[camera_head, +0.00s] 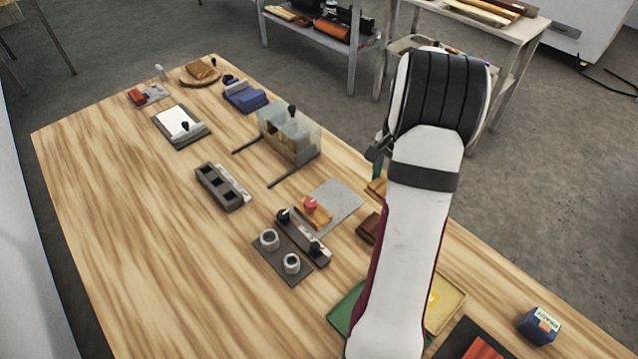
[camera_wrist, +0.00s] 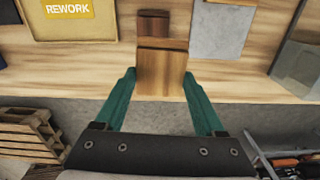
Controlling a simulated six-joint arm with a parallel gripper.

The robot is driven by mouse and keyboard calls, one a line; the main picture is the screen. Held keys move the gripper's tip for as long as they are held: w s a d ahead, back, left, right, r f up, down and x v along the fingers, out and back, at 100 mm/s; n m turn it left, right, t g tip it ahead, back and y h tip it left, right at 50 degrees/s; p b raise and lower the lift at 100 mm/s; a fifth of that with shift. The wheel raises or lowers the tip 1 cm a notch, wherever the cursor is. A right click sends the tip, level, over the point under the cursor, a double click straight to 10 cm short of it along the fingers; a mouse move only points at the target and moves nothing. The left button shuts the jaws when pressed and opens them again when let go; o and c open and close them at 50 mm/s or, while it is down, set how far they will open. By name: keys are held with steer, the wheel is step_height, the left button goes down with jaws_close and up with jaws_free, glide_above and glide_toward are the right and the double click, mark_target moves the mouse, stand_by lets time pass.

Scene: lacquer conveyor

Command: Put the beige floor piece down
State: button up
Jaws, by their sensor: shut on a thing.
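The beige floor piece (camera_wrist: 160,74) is a light tan wooden block between the two teal fingers of my gripper (camera_wrist: 159,76) in the wrist view. My gripper is shut on it. A part of the piece also shows in the head view (camera_head: 376,187), below one teal finger and beside my arm, which hides the rest. A darker brown piece (camera_wrist: 153,24) lies on the table just beyond the held piece in the wrist view. It also shows in the head view (camera_head: 368,229). I cannot tell how high the held piece is above the table.
A grey plate (camera_wrist: 217,34) lies right of the pieces in the wrist view. A tray marked REWORK (camera_wrist: 75,30) is at the left. A clear box (camera_head: 290,135) and a blue box (camera_head: 538,326) stand on the table (camera_head: 110,220). The table's left part is bare.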

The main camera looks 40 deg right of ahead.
steer(key=w+a+m, duration=0.3)
steer(key=w+m, duration=0.5)
steer(key=m, duration=0.9)
glide_above(282, 194)
step_height(282, 194, down, 7)
steer(key=shift+f, duration=0.1)
step_height(282, 194, down, 4)
steer(key=shift+a+r, duration=0.1)
steer(key=shift+f, duration=0.25)
steer(key=o, duration=1.3)
steer(key=shift+o, duration=0.2)
steer(key=shift+r, duration=0.15)
